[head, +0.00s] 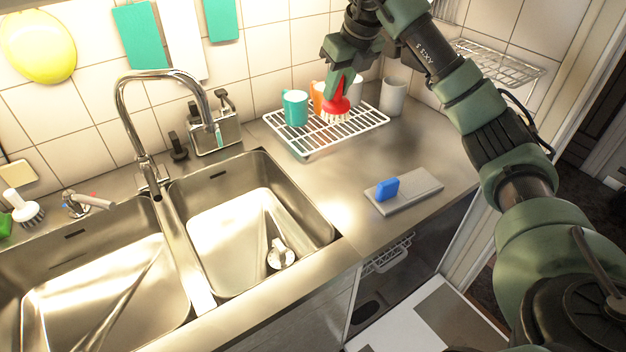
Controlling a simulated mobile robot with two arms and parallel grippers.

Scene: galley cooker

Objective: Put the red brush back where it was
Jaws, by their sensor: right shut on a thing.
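The red brush (336,103) has a red body and pale bristles that point down. It is over the white wire rack (305,143) on the counter, right of the sink. I cannot tell whether the bristles touch the wires. My right gripper (337,84) reaches down from above and is shut on the top of the red brush. The gripper hides part of the brush's upper end. My left gripper is not in view.
A teal mug (295,108), an orange mug (318,97) and a grey cup (393,96) stand close around the brush. A white brush (22,207) stands left of the sink (253,225).

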